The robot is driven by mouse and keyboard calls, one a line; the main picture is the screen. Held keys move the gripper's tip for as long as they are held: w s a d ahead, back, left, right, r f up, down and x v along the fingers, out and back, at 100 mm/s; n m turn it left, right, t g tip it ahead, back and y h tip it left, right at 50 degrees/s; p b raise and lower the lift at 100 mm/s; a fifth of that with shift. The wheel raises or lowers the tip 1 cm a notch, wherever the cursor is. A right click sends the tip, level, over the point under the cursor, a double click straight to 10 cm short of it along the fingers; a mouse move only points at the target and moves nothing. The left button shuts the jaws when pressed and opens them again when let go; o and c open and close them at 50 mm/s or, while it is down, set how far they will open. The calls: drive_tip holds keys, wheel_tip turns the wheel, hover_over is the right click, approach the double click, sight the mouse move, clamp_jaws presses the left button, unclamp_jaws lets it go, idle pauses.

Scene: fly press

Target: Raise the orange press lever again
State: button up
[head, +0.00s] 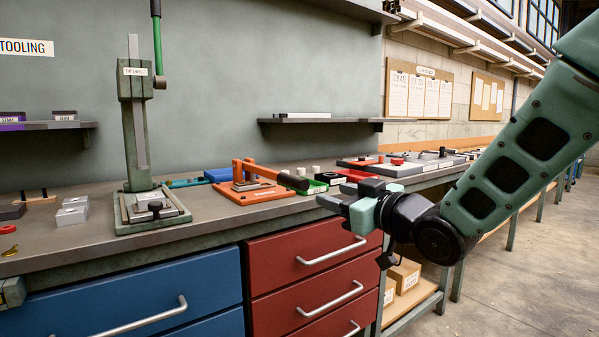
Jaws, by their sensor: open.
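The orange press (258,190) stands on the bench near the middle of the head view, on a flat orange base. Its orange lever (264,172) lies low, sloping slightly down to the right, and ends in a black grip (293,181). Nothing shows between the fingers. Whether the gripper is over the bench or in front of its edge is hard to tell.
A tall green press (136,130) with an upright green handle (157,45) stands to the left. A green tray (313,187) and small white blocks lie behind the lever's grip. Red drawers (290,250) are below the bench edge. The bench between the presses is mostly clear.

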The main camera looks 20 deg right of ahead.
sight(299, 182)
drive_tip(key=p, duration=0.2)
drive_tip(key=w+p, duration=0.1)
drive_tip(key=p, duration=0.2)
drive_tip(key=shift+w+a+r, duration=0.15)
drive_tip(key=shift+a+r, duration=0.05)
drive_tip(key=shift+r, duration=0.05)
drive_tip(key=shift+w+p, duration=0.1)
drive_tip(key=shift+p, duration=1.15)
drive_tip(key=x, duration=0.4)
drive_tip(key=p+x, duration=0.1)
drive_tip(key=x, duration=0.6)
drive_tip(key=shift+w+f, duration=0.3)
drive_tip(key=shift+w, duration=0.05)
clamp_jaws()
drive_tip(key=shift+r+p, duration=0.1)
drive_tip(key=shift+p, duration=0.2)
